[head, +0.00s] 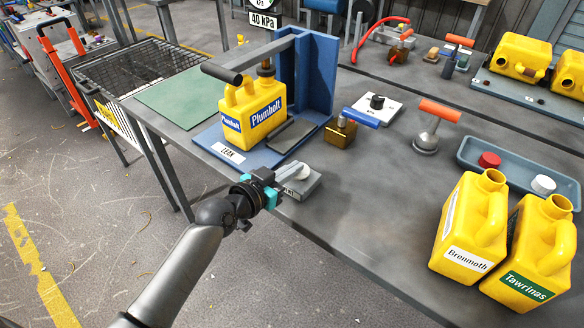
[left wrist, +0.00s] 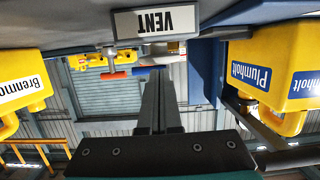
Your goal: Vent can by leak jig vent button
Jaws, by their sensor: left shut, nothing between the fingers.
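The yellow Plumholt can (head: 262,112) stands upright on the blue leak jig (head: 309,75), whose base bears a LEAK label. A grey bar with a black handle (head: 222,73) runs over the can's top. The small grey vent box (head: 301,188) with a pale round button (head: 303,173) sits at the table's front edge. Its VENT label (left wrist: 155,21) shows upside down in the left wrist view. My left gripper (head: 296,171) is shut and empty, its fingertips at the vent box beside the button; contact cannot be told. The can also shows in the left wrist view (left wrist: 270,75). My right gripper is out of view.
Brenmoth (head: 466,228) and Tawrinas (head: 533,250) cans stand at the right front. A tray (head: 472,146) holds red and white caps. A blue-handled brass valve (head: 340,134) and an orange-handled tool (head: 427,136) stand behind the vent box. A gauge sign (head: 264,20) reads 40 kPa.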

